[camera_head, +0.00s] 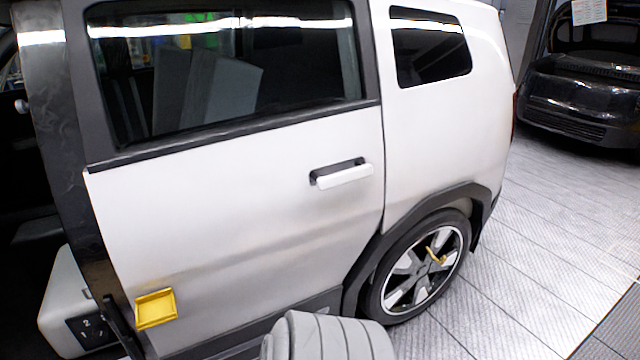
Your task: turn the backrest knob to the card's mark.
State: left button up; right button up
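Neither of my grippers shows in the head view. No backrest knob can be made out. A small black panel (92,330) with a white "2" and other white marks is on the side of a light grey block (66,300) at the lower left, by the dark open doorway of the car. I cannot tell whether this panel is the card. Part of the panel is hidden behind a dark upright strip.
A white car (240,220) fills the middle, with a door handle (343,176) and a rear wheel (425,268). A yellow square piece (156,308) is at the door's lower left. A dark car (580,100) stands at upper right. Tiled floor (540,260) is clear at right.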

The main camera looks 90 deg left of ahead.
aim_at(101, 332)
jog(key=k, duration=0.95)
jog(key=u, duration=3.15)
jog(key=i, duration=1)
